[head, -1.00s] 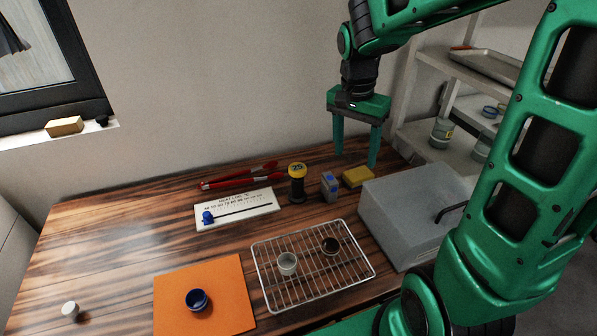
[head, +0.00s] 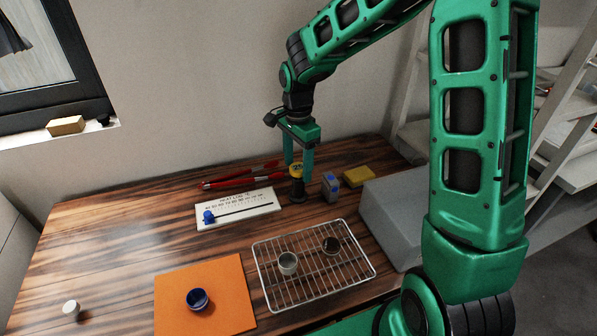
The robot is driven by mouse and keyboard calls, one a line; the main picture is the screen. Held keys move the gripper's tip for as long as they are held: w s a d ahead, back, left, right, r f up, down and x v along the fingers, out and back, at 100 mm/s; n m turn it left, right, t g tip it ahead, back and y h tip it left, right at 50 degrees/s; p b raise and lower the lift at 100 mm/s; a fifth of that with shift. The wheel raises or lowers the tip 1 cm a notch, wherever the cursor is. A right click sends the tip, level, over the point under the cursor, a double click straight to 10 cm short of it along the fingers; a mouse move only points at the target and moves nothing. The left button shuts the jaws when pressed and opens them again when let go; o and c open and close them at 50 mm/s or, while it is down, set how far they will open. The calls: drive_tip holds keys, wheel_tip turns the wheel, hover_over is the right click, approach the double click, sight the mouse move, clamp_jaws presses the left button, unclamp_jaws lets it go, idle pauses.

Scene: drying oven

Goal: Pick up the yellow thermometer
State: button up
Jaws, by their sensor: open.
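The yellow thermometer (head: 297,171) stands upright on the wooden table, with a round yellow head on a black body and a wider dark foot. My gripper (head: 299,167) is at its upper part, its two green fingers pointing down. One finger shows to the left of the yellow head and the other just to its right and partly behind it. The jaws are open. I cannot tell whether a finger touches the thermometer.
A small grey-blue block (head: 330,187) and a yellow sponge (head: 358,176) lie close to the right. Red tongs (head: 232,181) lie behind left, a white scale board (head: 240,208) in front left. A wire rack (head: 262,267) holds two cups; a grey box (head: 395,222) stands right.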

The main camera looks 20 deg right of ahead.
sight(298, 177)
drive_tip(key=shift+s+f, duration=0.15)
drive_tip(key=shift+f, duration=2.5)
drive_tip(key=c, duration=1.1)
drive_tip(key=shift+r, duration=0.15)
